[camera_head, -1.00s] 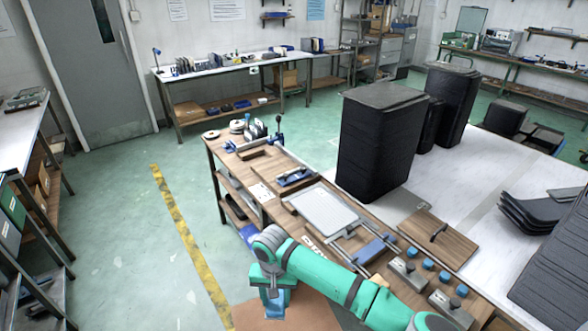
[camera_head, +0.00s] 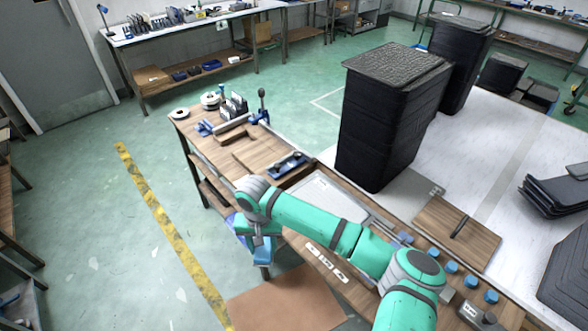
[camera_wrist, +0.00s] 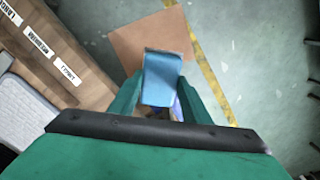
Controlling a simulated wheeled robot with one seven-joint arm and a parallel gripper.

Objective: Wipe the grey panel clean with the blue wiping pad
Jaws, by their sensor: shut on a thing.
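The blue wiping pad (camera_wrist: 162,80) is between the two green fingers of my gripper (camera_wrist: 160,92) in the wrist view. The gripper is shut on it and holds it over the floor side of the workbench. The light grey panel (camera_head: 318,196) lies on the bench, partly hidden by my arm. Its corner also shows at the left of the wrist view (camera_wrist: 22,112), apart from the pad. Marks on the panel are too small to tell.
Tall black stacks (camera_head: 385,125) stand behind the panel. A wooden board with a black handle (camera_head: 440,232) and blue knobs (camera_head: 450,267) lie to the right. A blue-handled clamp (camera_head: 262,112) stands at the bench's far end. A brown mat (camera_head: 285,302) lies on the floor below.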

